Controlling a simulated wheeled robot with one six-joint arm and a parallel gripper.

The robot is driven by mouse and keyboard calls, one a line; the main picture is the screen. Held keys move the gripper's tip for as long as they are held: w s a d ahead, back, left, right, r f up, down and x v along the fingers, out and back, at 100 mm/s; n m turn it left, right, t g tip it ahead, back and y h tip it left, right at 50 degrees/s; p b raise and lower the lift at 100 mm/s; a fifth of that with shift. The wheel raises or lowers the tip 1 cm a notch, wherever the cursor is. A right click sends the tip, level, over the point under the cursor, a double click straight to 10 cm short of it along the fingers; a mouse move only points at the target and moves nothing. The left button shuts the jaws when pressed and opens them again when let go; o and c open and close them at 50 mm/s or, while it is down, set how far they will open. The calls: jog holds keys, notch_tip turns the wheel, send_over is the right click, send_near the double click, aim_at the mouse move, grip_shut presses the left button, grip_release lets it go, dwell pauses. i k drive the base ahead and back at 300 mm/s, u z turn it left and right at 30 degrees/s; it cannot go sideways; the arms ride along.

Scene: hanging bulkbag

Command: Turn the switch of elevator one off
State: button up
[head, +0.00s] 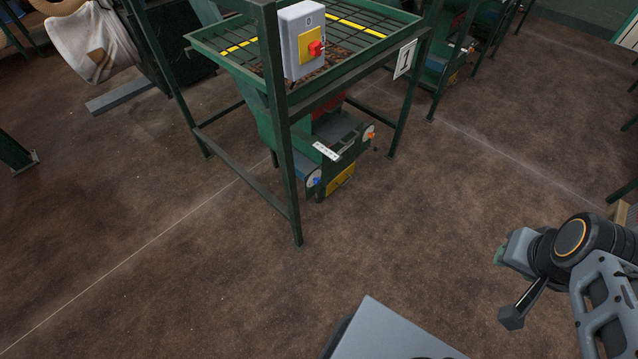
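A grey switch box (297,62) is mounted on the near post of a green frame, upper middle in the head view. Its front has a yellow plate with a red rotary knob (316,48) that sticks out to the right. A small round mark shows above the plate; the knob's exact setting is too small to read. A white sign with the number 1 (404,60) hangs on the same frame, to the right. My gripper (506,287) is at the lower right, far from the switch box.
The green frame (289,180) stands on brown floor, with a grated hopper on top and machinery below. Similar green frames stand behind at the upper right. A whitish bag (92,45) is at the upper left. The floor (200,290) before the frame is clear.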

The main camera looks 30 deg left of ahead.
aim_at(316, 48)
jog(key=u, duration=1.6)
